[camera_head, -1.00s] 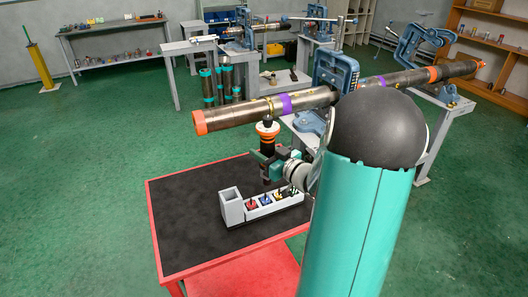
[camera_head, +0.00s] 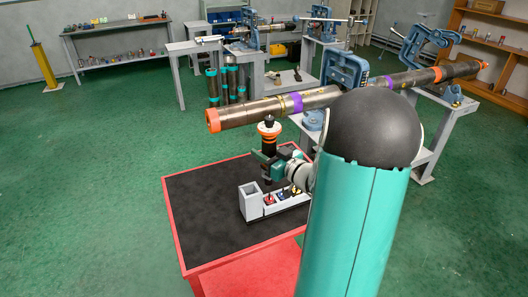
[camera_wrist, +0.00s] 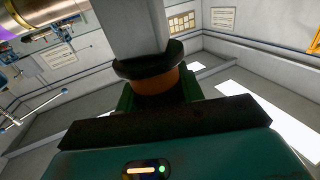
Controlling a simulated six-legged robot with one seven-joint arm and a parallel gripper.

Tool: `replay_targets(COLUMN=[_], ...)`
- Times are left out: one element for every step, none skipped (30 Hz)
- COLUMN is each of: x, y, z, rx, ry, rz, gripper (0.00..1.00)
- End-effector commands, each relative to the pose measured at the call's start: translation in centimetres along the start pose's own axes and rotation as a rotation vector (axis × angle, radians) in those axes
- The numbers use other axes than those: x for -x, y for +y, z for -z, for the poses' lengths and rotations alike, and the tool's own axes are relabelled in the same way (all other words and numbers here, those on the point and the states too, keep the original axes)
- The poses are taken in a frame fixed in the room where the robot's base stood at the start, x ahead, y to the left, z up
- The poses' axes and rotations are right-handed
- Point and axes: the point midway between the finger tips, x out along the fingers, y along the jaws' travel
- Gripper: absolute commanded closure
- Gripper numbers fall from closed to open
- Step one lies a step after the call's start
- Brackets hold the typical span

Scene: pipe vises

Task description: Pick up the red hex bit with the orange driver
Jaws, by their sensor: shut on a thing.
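My gripper (camera_head: 268,162) is shut on the orange driver (camera_head: 268,131), which is upright with a black top, an orange and white collar and a dark shaft below. In the wrist view the driver's orange body (camera_wrist: 158,84) sits between my fingers, under a dark flange. The driver's lower end appears just above the red bit in the head view. Whether they touch cannot be told.
The holder, with blue and other bits (camera_head: 283,195) partly behind my arm, stands on a black-topped red table (camera_head: 205,225). A long pipe (camera_head: 245,112) with an orange end runs across close behind the driver, clamped in a blue vise (camera_head: 345,70). The table's left side is clear.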

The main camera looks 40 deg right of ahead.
Motion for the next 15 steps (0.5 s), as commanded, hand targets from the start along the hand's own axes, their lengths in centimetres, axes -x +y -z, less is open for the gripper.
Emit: replay_targets(x=[0.1,0.1,0.1,0.1,0.1,0.1,0.1,0.1,0.1,0.1,0.1,0.1,0.1,0.1,0.1], y=[0.2,0.2,0.2,0.3,0.3,0.3,0.3,0.3,0.3,0.4,0.4,0.4,0.4,0.3,0.3], z=[0.1,0.1,0.1,0.1,0.1,0.1,0.1,0.1,-0.1,-0.3,-0.5,-0.7,-1.0,-1.2,-1.6], rx=[0.002,0.002,0.002,0.002,0.002,0.002,0.002,0.002,0.001,0.000,0.000,-0.001,-0.001,-0.001,-0.001], ry=[0.003,0.003,0.003,0.003,0.002,0.002,0.002,0.002,0.002,0.002,0.002,0.002,0.002,0.002,0.002], rz=[-0.002,-0.002,-0.003,-0.002,-0.002,-0.002,-0.002,-0.002,-0.002,-0.002,-0.002,-0.002,-0.002,-0.002,-0.002], gripper=[0.99,0.99,0.99,0.99,0.99,0.99,0.99,0.99,0.99,0.99,0.99,0.99,0.99,0.99,0.99])
